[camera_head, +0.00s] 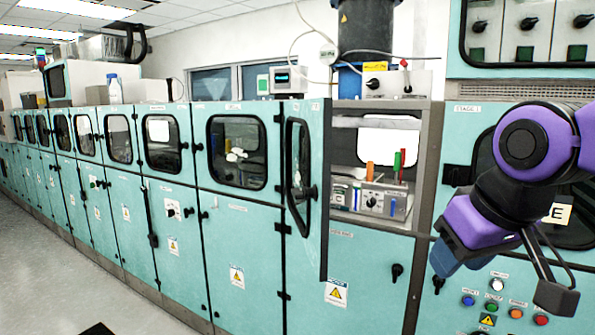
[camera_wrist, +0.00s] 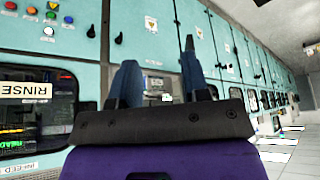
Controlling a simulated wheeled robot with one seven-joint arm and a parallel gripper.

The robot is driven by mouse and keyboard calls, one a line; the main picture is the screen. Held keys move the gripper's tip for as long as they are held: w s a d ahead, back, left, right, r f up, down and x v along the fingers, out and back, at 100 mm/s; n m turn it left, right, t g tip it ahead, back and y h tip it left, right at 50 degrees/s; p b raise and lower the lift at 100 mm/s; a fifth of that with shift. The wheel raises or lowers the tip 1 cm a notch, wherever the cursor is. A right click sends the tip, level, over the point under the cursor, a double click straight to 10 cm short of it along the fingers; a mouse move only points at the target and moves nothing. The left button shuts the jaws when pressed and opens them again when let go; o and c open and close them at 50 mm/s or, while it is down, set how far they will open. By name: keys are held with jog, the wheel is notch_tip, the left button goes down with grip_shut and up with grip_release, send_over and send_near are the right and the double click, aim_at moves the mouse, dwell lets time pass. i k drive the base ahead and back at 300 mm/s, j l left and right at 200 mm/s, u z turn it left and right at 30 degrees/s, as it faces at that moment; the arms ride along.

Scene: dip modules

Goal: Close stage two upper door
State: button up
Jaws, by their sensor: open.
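A teal upper door (camera_head: 311,230) with a dark-framed window and a black knob stands swung open in the head view, hinged at its left edge. It is the only upper door seen open, and its label is too small to read. The open compartment (camera_head: 345,150) is to its right. My gripper (camera_head: 457,262) is right of the door and apart from it, in front of the cabinets. In the wrist view its two dark blue fingers (camera_wrist: 160,75) are spread with nothing held between them. I cannot make out the open door clearly in the wrist view.
Inside the compartment are coloured handles and a metal unit (camera_head: 372,198). Closed teal cabinets (camera_head: 120,190) run off to the left. Coloured buttons (camera_head: 492,304) sit on the panel below my gripper. The grey floor (camera_head: 45,270) at the left is mostly clear.

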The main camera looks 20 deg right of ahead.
aim_at(312, 161)
jog(key=i+l+u, duration=0.15)
jog(key=u, duration=0.25)
jog(key=i+l+u, duration=0.25)
jog(key=u, duration=0.2)
